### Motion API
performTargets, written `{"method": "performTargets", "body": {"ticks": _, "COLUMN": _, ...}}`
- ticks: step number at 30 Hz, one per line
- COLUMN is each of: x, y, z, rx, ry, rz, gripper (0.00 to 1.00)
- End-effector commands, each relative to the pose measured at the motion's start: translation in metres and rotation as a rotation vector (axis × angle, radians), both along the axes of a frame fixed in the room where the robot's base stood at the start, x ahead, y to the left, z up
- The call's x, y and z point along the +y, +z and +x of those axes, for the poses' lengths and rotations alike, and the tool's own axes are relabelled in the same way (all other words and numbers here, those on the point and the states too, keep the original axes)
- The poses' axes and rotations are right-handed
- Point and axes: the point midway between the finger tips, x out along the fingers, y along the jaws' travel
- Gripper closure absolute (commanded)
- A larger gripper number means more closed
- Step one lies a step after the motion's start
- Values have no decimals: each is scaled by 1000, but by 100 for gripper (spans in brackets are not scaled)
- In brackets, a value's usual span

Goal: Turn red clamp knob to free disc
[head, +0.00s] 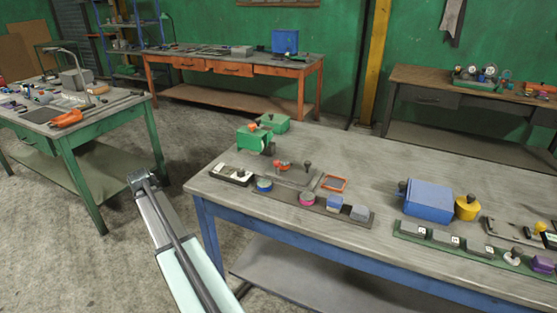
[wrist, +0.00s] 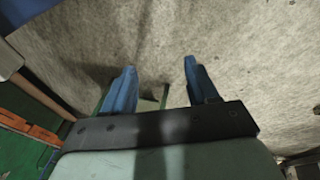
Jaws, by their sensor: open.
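A small red knob-like part (head: 281,166) sits on a flat grey plate on the blue-legged workbench (head: 230,203) in the head view. Another orange-red knob (head: 253,126) tops a green device (head: 252,138) just behind it, with a dark round part (head: 268,148) at its side. I cannot tell which red part is the clamp knob, and I cannot make out the disc for certain. My gripper (wrist: 159,76) is open and empty in the wrist view, its two blue fingers apart over bare concrete floor, touching nothing. The knob is not seen in the wrist view.
On the bench are a tray of coloured pieces (head: 283,197), an orange-framed tray (head: 334,183), a blue box (head: 428,198), a yellow pot (head: 467,207) and a green rack (head: 430,240). A green-legged table (head: 65,150) stands left. Open floor lies between the tables.

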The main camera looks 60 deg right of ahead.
Motion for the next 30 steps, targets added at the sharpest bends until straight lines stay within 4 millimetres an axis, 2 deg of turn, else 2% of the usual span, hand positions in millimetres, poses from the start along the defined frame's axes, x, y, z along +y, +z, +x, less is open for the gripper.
{"method": "performTargets", "body": {"ticks": 1, "x": -23, "y": 23, "z": 3, "rx": -16, "ry": -4, "rz": -13, "gripper": 42}}
{"method": "performTargets", "body": {"ticks": 4, "x": -65, "y": 61, "z": -5, "rx": -32, "ry": -7, "rz": -27, "gripper": 42}}
{"method": "performTargets", "body": {"ticks": 6, "x": -93, "y": 81, "z": -17, "rx": -33, "ry": -6, "rz": -22, "gripper": 42}}
{"method": "performTargets", "body": {"ticks": 11, "x": -145, "y": 109, "z": -55, "rx": -22, "ry": -5, "rz": 16, "gripper": 42}}
{"method": "performTargets", "body": {"ticks": 18, "x": -212, "y": 140, "z": -125, "rx": -13, "ry": 10, "rz": 99, "gripper": 42}}
{"method": "performTargets", "body": {"ticks": 23, "x": -252, "y": 163, "z": -177, "rx": -22, "ry": 30, "rz": 151, "gripper": 42}}
{"method": "performTargets", "body": {"ticks": 30, "x": -300, "y": 201, "z": -260, "rx": -54, "ry": 74, "rz": 219, "gripper": 42}}
